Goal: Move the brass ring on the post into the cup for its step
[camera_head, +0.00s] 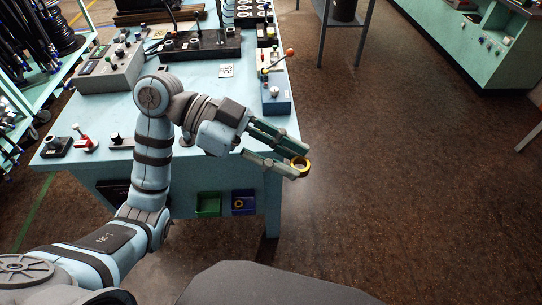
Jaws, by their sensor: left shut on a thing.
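The brass ring (307,164) is held between the fingertips of my left gripper (296,162). The ring is off any post, in the air past the right edge of the bench, above the dark floor. My left arm comes in from the left and reaches over the bench's front right corner. A green bin (208,204) and a blue bin (244,207) hang under the bench's front edge, and a small yellow ring shape shows on the blue one. I cannot tell which thing is the step's cup. My right gripper is not in view.
The pale blue bench (95,163) carries grey control boxes (113,64), a dark block with fittings (200,45) and a lever unit with an orange knob (276,95). A hose rack (20,80) stands at left. The brown floor (400,170) at right is open.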

